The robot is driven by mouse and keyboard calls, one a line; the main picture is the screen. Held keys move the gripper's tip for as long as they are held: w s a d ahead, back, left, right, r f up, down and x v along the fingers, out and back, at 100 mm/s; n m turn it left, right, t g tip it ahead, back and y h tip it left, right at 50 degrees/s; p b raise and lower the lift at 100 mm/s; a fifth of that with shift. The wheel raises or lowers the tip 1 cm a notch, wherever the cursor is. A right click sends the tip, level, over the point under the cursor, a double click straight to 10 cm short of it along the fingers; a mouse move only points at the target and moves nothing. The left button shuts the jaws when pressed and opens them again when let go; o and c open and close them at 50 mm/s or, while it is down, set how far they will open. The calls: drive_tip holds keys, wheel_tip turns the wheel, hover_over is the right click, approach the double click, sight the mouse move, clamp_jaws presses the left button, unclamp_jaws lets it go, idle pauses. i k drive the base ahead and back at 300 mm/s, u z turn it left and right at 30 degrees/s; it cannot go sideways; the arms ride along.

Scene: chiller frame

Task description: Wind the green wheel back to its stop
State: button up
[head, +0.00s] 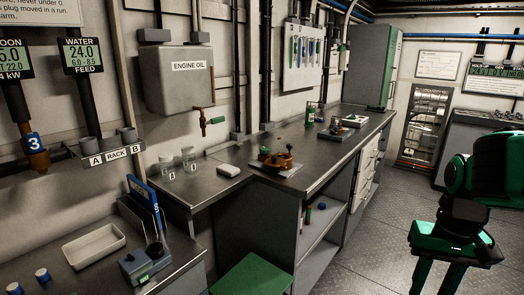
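I cannot make out a green wheel in the head view. A small green handle (215,121) sits on the brass-coloured tap under the engine oil tank, but I cannot tell that it is a wheel. A brown-orange fitting (275,158) stands on a plate on the bench; its details are too small to tell. My gripper (432,284) hangs at the lower right, over the floor and apart from the bench. Its two green fingers point down with a gap between them, and nothing shows in the gap. The fingertips reach the bottom edge of the picture.
The engine oil tank (180,80) hangs on the left wall above two small jars. The long grey bench (330,160) runs to a green cabinet (375,65). A white tray (94,246) lies lower left. A green stool-like top (250,277) stands before the bench. Floor (350,255) is clear between bench and gripper.

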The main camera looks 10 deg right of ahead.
sight(264, 150)
drive_tip(key=u, duration=0.35)
drive_tip(key=i, duration=1.2)
drive_tip(key=z, duration=0.5)
